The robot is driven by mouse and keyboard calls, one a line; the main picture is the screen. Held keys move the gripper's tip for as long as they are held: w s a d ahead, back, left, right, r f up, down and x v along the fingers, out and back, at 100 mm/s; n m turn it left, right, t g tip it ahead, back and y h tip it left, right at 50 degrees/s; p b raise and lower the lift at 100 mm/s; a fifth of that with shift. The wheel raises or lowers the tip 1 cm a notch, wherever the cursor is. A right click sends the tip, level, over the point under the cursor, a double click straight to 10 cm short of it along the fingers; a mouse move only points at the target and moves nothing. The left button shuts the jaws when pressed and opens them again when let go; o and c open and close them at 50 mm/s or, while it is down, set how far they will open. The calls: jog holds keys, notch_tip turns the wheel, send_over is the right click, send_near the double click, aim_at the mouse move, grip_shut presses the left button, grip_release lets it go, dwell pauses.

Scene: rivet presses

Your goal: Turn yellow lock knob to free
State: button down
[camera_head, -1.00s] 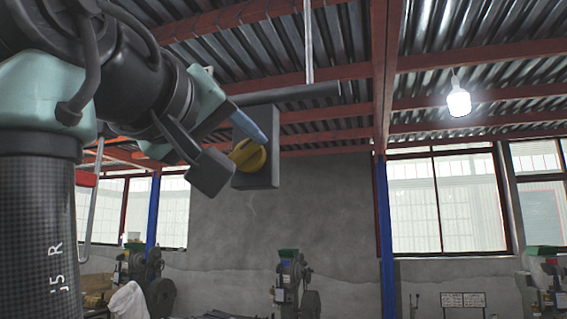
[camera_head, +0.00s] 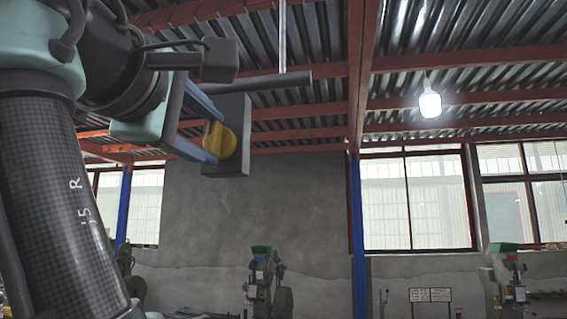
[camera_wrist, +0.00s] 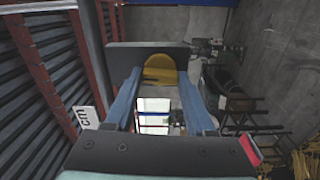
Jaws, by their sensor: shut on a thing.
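The yellow lock knob (camera_head: 219,140) sits on the front of a dark grey box (camera_head: 238,106) high against the wall in the head view. My gripper (camera_head: 214,136) is at the knob, its two blue fingers on either side of it, one above left and one below left. In the wrist view the knob (camera_wrist: 160,69) shows between the tips of the blue fingers (camera_wrist: 160,88), in front of the grey box (camera_wrist: 120,58). My gripper is shut on the knob. The finger contact is partly hidden.
A hanging lamp (camera_head: 430,103) is at the right. Green-topped presses (camera_head: 262,275) stand low along the wall. The air right of the box is clear.

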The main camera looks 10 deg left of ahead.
jog(key=shift+r+n, duration=0.1)
jog(key=shift+n, duration=0.5)
jog(key=c, duration=0.5)
grip_release()
jog(key=shift+c, duration=0.2)
jog(key=o, duration=0.3)
jog(key=shift+w+d, duration=0.15)
jog(key=shift+w, duration=0.1)
jog(key=shift+s, duration=0.1)
